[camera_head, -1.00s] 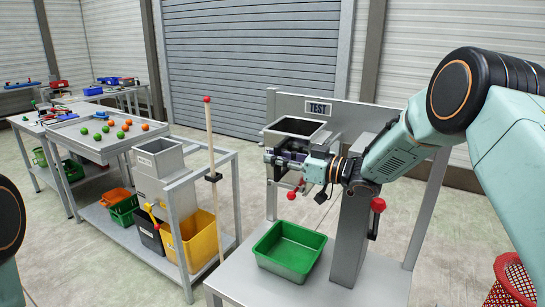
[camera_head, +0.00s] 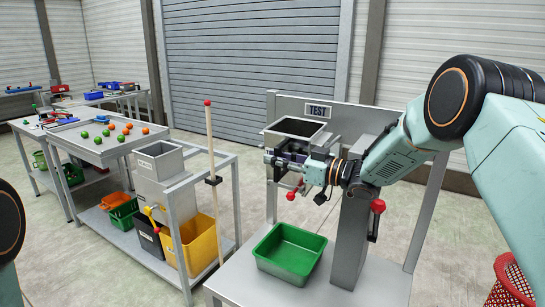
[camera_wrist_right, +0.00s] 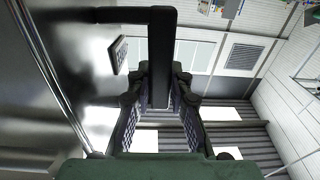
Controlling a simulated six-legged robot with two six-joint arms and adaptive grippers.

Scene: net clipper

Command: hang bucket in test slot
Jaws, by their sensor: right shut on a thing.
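The grey, open-topped bucket (camera_head: 297,127) is upright at the test stand, in front of and below the TEST sign (camera_head: 319,110). My right gripper (camera_head: 277,159) is at the front of the bucket, just below its rim, reaching in from the right. In the right wrist view the gripper (camera_wrist_right: 160,88) is shut on a dark bar (camera_wrist_right: 162,55), which looks like the bucket's handle. The test slot is largely hidden behind the bucket and gripper, so I cannot tell whether the bucket is seated in it. My left gripper is out of view.
A green tray (camera_head: 289,254) sits on the test table below the bucket. A grey post (camera_head: 350,228) with a red-knobbed lever (camera_head: 377,207) stands close under my right arm. A red-topped pole (camera_head: 210,145) and a cart with a yellow bin (camera_head: 203,242) are to the left.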

